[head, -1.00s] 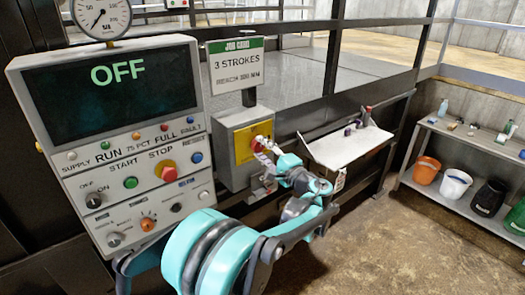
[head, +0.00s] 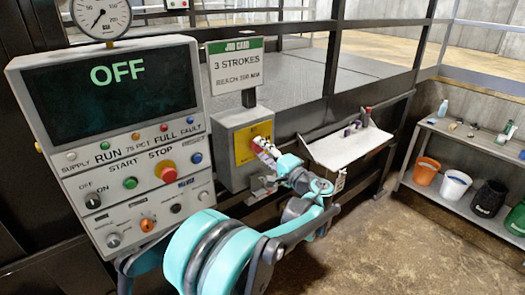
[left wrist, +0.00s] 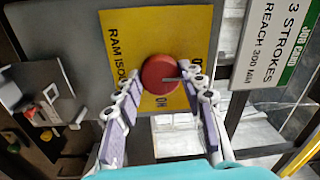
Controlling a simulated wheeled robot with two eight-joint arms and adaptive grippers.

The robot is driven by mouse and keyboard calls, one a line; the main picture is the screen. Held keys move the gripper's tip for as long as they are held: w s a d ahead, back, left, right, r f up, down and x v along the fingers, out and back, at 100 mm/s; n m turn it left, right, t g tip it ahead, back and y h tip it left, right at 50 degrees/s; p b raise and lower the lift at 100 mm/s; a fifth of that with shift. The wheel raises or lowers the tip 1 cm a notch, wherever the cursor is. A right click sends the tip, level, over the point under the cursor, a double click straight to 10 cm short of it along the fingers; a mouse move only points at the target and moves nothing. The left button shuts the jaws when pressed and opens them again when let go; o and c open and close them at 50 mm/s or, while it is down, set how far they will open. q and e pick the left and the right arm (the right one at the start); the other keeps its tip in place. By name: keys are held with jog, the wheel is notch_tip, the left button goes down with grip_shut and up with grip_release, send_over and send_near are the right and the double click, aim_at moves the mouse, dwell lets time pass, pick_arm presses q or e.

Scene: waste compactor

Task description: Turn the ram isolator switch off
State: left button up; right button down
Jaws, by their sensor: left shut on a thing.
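The ram isolator is a grey box (head: 228,165) with a yellow plate (head: 243,152), right of the control panel. Its round red knob (left wrist: 158,74) shows in the left wrist view against the yellow plate (left wrist: 120,45) lettered "RAM ISO...". A thin grey line on the knob points right, towards a label partly hidden by a finger. Another label, apparently "ON", is below the knob. My left gripper (head: 266,152) is at the knob; in the left wrist view its fingertips (left wrist: 164,82) are on either side of it, shut on it. In the head view the fingers mostly hide the knob.
The control panel (head: 120,140) at left has a screen reading "OFF", buttons and knobs. A job card (head: 236,66) stands above the isolator box. A sloped tray (head: 345,147) is to the right. A shelf (head: 470,145) with buckets stands at far right.

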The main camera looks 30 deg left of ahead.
pick_arm(q)
jog(key=o, duration=1.2)
jog(key=shift+c, duration=0.2)
jog(key=v, duration=1.2)
jog(key=shift+s, duration=0.1)
